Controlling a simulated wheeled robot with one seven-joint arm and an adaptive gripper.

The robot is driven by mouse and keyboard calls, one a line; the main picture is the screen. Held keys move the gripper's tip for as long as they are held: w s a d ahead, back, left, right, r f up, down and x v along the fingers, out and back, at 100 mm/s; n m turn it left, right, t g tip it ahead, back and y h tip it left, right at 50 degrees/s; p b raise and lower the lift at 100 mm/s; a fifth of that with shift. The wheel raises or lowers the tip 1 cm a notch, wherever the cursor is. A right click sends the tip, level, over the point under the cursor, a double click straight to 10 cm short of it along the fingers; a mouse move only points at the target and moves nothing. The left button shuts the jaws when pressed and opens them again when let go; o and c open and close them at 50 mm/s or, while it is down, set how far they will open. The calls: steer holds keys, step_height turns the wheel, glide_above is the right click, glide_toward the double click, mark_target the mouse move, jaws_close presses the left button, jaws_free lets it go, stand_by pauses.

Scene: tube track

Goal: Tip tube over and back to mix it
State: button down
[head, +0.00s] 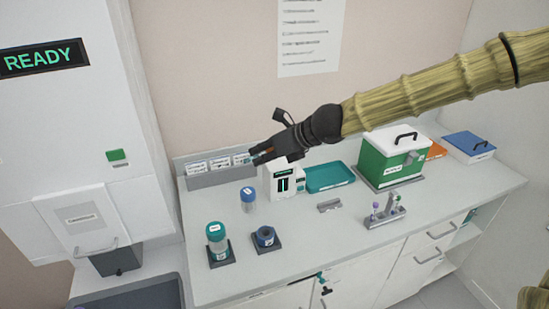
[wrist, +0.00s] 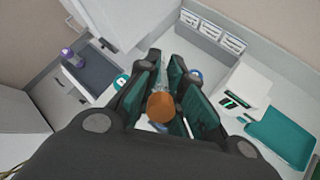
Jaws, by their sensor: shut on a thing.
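My gripper (head: 258,157) is above the back of the counter, pointing left. In the wrist view, its fingers (wrist: 176,92) are shut on a tube with an orange cap (wrist: 161,107). The cap faces the wrist camera, and the clear tube body (wrist: 158,72) runs away from it between the fingers. The tube's exact tilt and contents cannot be told.
Below stand a white device (head: 281,182), a blue-capped container (head: 248,198), a teal-capped jar (head: 217,238) and a dark blue round holder (head: 265,238). A small tube rack (head: 386,213), teal tray (head: 330,177) and green box (head: 388,160) stand rightward. The counter front centre is clear.

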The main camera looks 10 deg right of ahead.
steer(key=shift+a+f, duration=0.1)
steer(key=shift+f, duration=0.05)
steer(key=shift+b, duration=0.8)
steer(key=t+y+b, duration=0.1)
steer(key=b, duration=0.7)
steer(key=shift+y, duration=0.4)
steer(key=t+y+b, duration=0.2)
steer(key=b, duration=1.1)
steer(key=shift+b, duration=0.4)
steer(key=t+y+b, duration=0.2)
steer(key=b, duration=1.4)
steer(key=shift+w+b, duration=0.1)
steer(key=shift+b, duration=0.2)
